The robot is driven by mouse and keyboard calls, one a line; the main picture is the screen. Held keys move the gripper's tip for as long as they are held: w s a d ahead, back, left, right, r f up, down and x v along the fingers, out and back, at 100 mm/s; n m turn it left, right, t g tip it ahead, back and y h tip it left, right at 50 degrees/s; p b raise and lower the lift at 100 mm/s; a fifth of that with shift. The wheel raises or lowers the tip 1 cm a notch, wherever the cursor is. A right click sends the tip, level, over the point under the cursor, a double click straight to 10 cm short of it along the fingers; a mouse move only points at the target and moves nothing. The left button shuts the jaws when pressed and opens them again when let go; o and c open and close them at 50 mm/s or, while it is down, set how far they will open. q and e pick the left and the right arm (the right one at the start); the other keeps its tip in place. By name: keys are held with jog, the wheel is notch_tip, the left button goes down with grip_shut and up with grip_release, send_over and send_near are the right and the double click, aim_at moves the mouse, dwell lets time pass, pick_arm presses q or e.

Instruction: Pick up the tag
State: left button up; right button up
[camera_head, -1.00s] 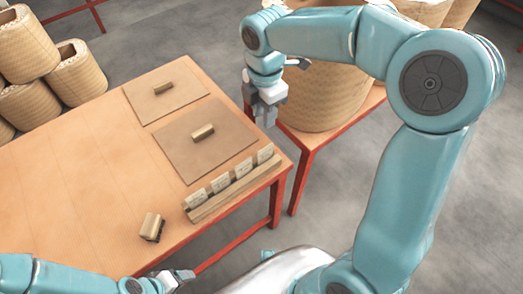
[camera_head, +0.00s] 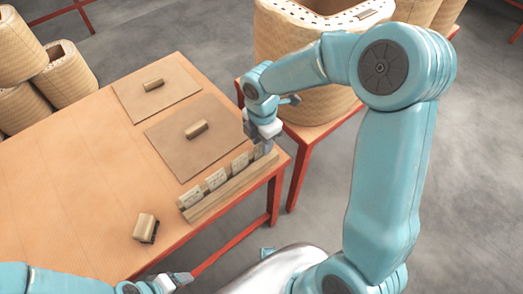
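Several white tags stand upright in a row in a slotted wooden rack (camera_head: 232,190) at the table's right edge. I see a near tag (camera_head: 190,197), a second tag (camera_head: 216,178) and a third tag (camera_head: 240,163). My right gripper (camera_head: 263,147) points down at the far right end of the rack, where it mostly hides the last tag. I cannot tell whether its fingers are open or shut, or whether they touch that tag. My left gripper (camera_head: 181,278) is low in the picture, near the table's front edge, with no object seen in it; its finger gap is unclear.
The wooden table (camera_head: 70,190) holds two brown boards (camera_head: 165,145) (camera_head: 130,100) with small blocks on them, and a brush-like block (camera_head: 146,228).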

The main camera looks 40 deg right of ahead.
jog(key=shift+f, duration=0.7)
grip_shut()
jog(key=shift+r, duration=0.2)
